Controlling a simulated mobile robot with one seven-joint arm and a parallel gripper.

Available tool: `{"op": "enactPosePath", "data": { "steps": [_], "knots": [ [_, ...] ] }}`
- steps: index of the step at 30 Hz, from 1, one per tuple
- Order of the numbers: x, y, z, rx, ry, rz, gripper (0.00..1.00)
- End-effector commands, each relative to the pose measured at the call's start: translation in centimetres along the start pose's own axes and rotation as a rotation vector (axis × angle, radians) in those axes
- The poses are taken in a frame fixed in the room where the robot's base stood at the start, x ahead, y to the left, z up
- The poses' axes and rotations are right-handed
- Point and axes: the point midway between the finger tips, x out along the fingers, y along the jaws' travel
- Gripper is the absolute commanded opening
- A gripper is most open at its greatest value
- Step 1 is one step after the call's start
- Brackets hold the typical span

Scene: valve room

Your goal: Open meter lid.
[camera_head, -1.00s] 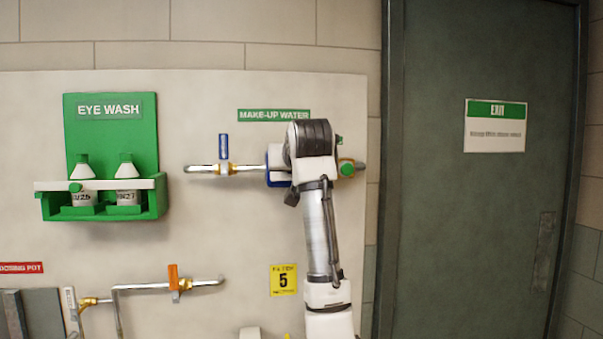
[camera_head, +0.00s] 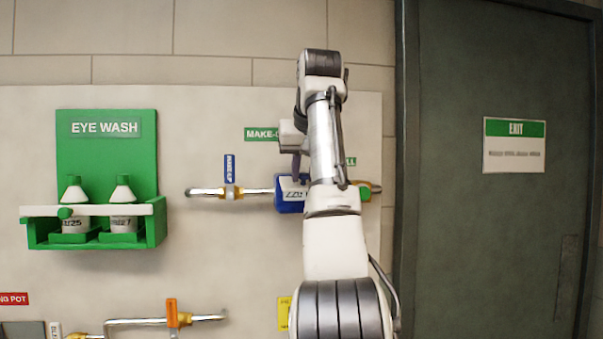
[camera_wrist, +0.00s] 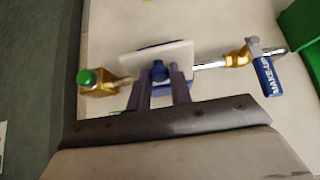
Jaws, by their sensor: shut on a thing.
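The meter (camera_head: 288,207) is a blue box on the make-up water pipe, partly hidden by my arm. A white face with dark digits shows at its front in the head view. In the wrist view, the white lid (camera_wrist: 185,54) has a blue knob (camera_wrist: 158,71) standing between my gripper's fingers. My gripper (camera_wrist: 160,84) is shut on this knob; it also shows at the meter's top in the head view (camera_head: 297,178). Blue shows behind the lid's edge. How far the lid stands open is hard to tell.
The pipe has a valve with a blue make-up tag (camera_head: 229,170) on the left and a green-knobbed brass fitting (camera_wrist: 90,78) on the other side. A green eye wash station (camera_head: 105,185) hangs further left. A dark exit door (camera_head: 480,230) stands at right.

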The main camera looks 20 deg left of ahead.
Motion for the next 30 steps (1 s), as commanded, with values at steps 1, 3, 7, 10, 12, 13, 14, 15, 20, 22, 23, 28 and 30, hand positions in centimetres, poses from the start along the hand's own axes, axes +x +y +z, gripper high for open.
{"op": "enactPosePath", "data": {
  "steps": [1,3,7,10,12,13,14,15,20,22,23,28,30],
  "knots": [
    [-0.05,-0.01,0.08,0.000,-0.007,0.000,0.00],
    [-0.21,0.00,0.16,-0.001,-0.013,0.000,0.00],
    [-0.28,0.01,0.25,-0.001,-0.019,0.000,0.00],
    [-0.28,0.02,0.26,-0.001,-0.020,0.000,0.00],
    [-0.27,0.02,0.25,-0.001,-0.020,0.000,0.00],
    [-0.27,0.02,0.25,-0.001,-0.020,0.000,0.00],
    [-0.27,0.02,0.25,-0.001,-0.020,0.000,0.00],
    [-0.28,0.02,0.25,-0.001,-0.019,0.000,0.00],
    [-0.29,0.02,0.25,-0.001,-0.019,0.000,0.35],
    [-0.29,0.02,0.25,0.000,-0.019,0.000,0.42],
    [-0.30,0.02,0.25,0.000,-0.019,0.000,0.42],
    [-0.32,0.03,0.25,0.000,-0.019,0.000,0.42],
    [-0.38,0.03,0.26,0.000,-0.019,0.000,0.42]
  ]
}}
